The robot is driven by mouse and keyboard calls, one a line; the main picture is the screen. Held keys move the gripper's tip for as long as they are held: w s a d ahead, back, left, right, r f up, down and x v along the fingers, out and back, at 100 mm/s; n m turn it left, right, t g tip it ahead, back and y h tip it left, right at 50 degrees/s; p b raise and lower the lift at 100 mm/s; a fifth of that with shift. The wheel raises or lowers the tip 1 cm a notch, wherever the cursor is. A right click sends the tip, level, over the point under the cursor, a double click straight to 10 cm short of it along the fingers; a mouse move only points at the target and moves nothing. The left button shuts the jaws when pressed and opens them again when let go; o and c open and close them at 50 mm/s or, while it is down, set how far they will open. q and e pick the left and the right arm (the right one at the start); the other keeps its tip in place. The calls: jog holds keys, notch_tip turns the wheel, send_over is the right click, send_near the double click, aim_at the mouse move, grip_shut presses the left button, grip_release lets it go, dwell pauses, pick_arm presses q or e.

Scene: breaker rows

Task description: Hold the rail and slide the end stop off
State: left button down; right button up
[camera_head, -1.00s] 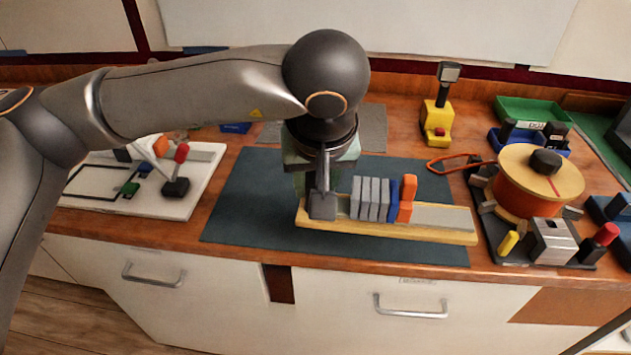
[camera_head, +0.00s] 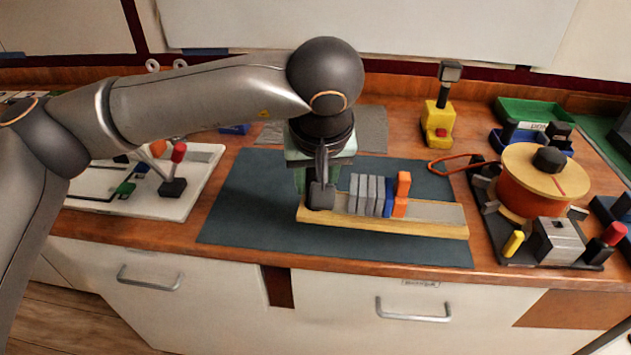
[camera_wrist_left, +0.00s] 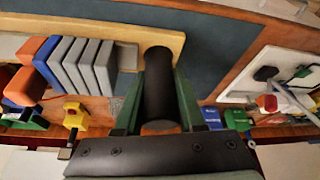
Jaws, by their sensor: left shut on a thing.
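The rail (camera_head: 436,211) is a grey strip on a pale wooden base, lying on the dark mat. Several grey blocks, a blue block (camera_head: 387,197) and a taller orange end stop (camera_head: 402,194) stand on it side by side, the end stop at the right of the row. The end stop also shows in the left wrist view (camera_wrist_left: 27,86). My left gripper (camera_head: 318,190) points down at the rail's left end, shut on a dark round grip (camera_wrist_left: 160,90) there. The arm and gripper partly hide that end. My right gripper is not in view.
A spool stand (camera_head: 546,180) is to the right of the mat (camera_head: 245,215). A yellow device (camera_head: 437,122) and a green tray (camera_head: 530,112) stand behind. A white board (camera_head: 150,195) is at the left. The front of the mat is clear.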

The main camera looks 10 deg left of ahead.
pick_arm(q)
jog(key=shift+w+f+b, duration=0.45)
jog(key=shift+w+f, duration=0.3)
jog(key=shift+w, duration=0.1)
jog(key=shift+w+a+f+b, duration=0.25)
jog(key=shift+w+f+b, duration=0.5)
jog(key=shift+w+f, duration=0.95)
jog(key=shift+w+a+f+b, duration=0.2)
jog(key=shift+w+f+b, duration=0.5)
jog(key=shift+w+f, duration=1)
jog(key=shift+w+a+f, duration=0.1)
jog(key=shift+w+f, duration=0.25)
jog(key=shift+w, duration=0.25)
jog(key=shift+w+f, duration=0.35)
jog(key=shift+w, duration=0.25)
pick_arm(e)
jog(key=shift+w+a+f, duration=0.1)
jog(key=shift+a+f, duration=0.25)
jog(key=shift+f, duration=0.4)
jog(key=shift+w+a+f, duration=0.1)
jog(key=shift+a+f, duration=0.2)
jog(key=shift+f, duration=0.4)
pick_arm(q)
jog(key=shift+f, duration=0.2)
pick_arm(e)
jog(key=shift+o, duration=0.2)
